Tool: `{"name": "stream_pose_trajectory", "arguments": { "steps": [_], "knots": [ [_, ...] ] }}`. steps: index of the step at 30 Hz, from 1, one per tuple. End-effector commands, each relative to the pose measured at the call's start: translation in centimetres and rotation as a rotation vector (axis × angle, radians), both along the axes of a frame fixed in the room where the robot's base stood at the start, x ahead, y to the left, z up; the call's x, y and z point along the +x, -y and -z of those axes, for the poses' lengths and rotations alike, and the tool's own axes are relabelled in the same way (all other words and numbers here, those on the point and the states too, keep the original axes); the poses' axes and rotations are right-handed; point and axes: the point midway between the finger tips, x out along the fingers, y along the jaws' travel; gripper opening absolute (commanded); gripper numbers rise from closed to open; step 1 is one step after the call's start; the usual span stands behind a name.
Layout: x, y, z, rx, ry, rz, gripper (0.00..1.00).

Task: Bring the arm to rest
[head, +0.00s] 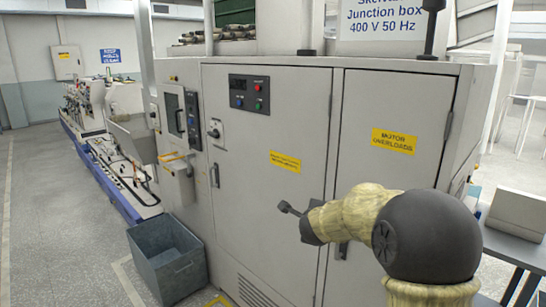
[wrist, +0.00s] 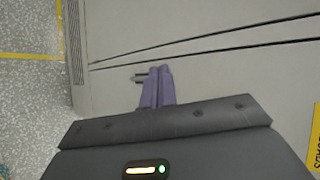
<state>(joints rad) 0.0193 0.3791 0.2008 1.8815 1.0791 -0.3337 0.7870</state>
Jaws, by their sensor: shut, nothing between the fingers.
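My gripper (head: 287,209) is in front of the grey cabinet (head: 262,215) in the head view, with my arm reaching in from the lower right. Its dark fingers point left and hold nothing. In the wrist view my gripper's purple-grey fingers (wrist: 156,72) lie side by side, closed together. A dark door handle (wrist: 138,77) shows just left of the fingertips there; I cannot tell how far apart they are.
The cabinet doors are shut, one with a yellow "Motor overloads" label (head: 394,141). A grey bin (head: 170,262) stands on the floor at lower left. A table (head: 520,245) with a pale box (head: 517,212) is at right. Open floor lies at far left.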

Motion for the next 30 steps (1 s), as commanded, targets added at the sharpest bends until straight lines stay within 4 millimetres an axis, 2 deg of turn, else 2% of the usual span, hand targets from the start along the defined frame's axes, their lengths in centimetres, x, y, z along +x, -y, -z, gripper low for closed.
{"name": "stream_pose_trajectory", "arguments": {
  "steps": [3, 8, 11, 15, 19, 21, 24, 30],
  "knots": [
    [-4.2, -0.6, 1.8, -0.238, -0.104, -0.257, 0.0],
    [-11.2, -0.7, 5.2, -0.534, -0.263, -0.616, 0.0],
    [-16.3, -0.1, 7.5, -0.698, -0.372, -0.847, 0.0],
    [-24.1, 1.4, 10.4, -0.892, -0.521, -1.177, 0.0],
    [-30.0, 2.9, 12.2, -1.003, -0.625, -1.426, 0.0],
    [-31.8, 3.5, 12.7, -1.035, -0.656, -1.506, 0.0],
    [-32.9, 3.8, 13.0, -1.053, -0.674, -1.555, 0.0],
    [-32.8, 3.8, 12.9, -1.053, -0.674, -1.555, 0.0]
  ]
}}
